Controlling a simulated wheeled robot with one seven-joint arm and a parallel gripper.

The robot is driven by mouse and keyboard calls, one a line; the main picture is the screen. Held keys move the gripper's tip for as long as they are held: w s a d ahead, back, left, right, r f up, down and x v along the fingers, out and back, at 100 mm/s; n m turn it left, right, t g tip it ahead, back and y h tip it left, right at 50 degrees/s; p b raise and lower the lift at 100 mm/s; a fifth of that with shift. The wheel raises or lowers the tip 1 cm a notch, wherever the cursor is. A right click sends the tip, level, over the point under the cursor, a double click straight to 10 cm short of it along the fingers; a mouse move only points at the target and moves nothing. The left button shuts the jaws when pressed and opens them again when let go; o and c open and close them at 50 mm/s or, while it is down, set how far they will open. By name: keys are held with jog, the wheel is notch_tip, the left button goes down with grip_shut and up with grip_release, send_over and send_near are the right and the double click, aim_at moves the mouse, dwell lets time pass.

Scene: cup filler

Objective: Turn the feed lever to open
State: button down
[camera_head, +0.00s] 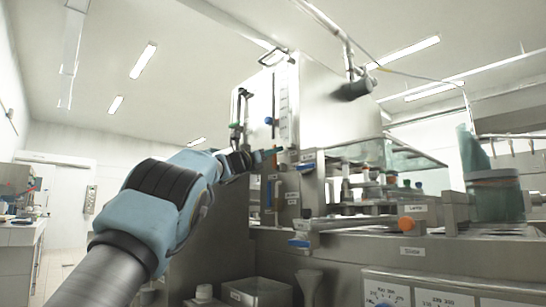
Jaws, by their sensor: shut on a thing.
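My arm reaches in from the lower left to the front of the steel filler machine (320,95). My gripper (262,157) is small in view, at the machine's left front edge by a group of small valves and handles. It is shut on a small part there, which appears to be the feed lever (274,152). The jaws and my wrist hide most of this part, so its angle cannot be told. A short blue handle (307,156) sits just right of the gripper, and an orange-red fitting shows close by.
An orange knob (406,224) and a blue-tipped handle (299,243) stick out lower right. Bottles stand under a clear cover (405,152). A steel bin (256,291) is below. A large dark green-glass vessel (495,195) stands far right. Open floor lies left.

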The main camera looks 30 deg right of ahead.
dwell(0.5)
jog(key=c, duration=0.8)
grip_release()
jog(key=shift+s+a, duration=0.1)
jog(key=b+v, duration=0.4)
jog(key=v, duration=0.6)
jog(key=shift+a+f, duration=0.15)
jog(key=shift+a, duration=0.15)
